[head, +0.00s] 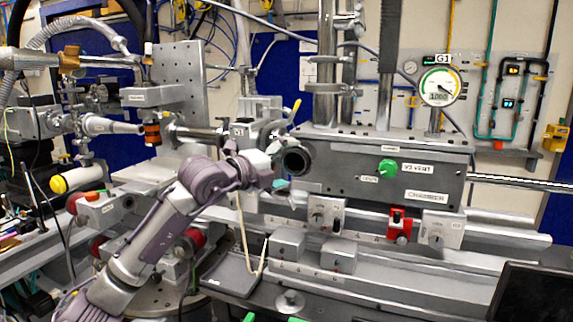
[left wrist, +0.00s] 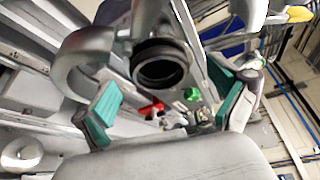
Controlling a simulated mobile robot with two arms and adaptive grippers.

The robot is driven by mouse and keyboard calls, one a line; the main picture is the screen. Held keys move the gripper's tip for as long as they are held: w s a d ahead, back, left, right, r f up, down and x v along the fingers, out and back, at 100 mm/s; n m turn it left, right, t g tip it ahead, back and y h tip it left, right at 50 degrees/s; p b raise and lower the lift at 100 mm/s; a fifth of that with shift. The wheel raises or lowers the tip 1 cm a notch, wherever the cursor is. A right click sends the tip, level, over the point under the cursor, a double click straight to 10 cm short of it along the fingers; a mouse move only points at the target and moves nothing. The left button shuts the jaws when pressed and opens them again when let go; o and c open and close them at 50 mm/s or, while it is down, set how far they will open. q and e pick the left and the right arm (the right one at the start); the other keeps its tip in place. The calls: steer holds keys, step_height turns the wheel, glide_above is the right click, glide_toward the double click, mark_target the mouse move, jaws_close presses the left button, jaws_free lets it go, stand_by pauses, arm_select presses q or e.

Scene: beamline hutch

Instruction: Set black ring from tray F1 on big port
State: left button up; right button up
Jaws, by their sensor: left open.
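The big port (head: 297,160) is a round opening at the left end of the grey chamber. In the left wrist view a black ring (left wrist: 160,66) shows at the mouth of the grey port tube, facing me. It looks in line with the tube; how fully it is seated I cannot tell. My left gripper (head: 279,166) is in front of the port. Its teal fingertips (left wrist: 172,95) are spread wide, one to each side of the ring and apart from it. A dark shallow tray (head: 232,275) below my arm looks empty; its label is too small to read. My right gripper is not in view.
The grey chamber (head: 390,172) carries a green knob (head: 388,166) and a gauge (head: 440,87) above. A red clamp (head: 399,224) sits on the rail below. A pale bent rod (head: 244,235) stands by the tray. A dark screen (head: 530,292) fills the lower right corner.

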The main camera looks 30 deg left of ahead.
arm_select(q)
steer(key=shift+s, duration=0.1)
steer(key=v, duration=1.1)
steer(key=shift+s, duration=0.4)
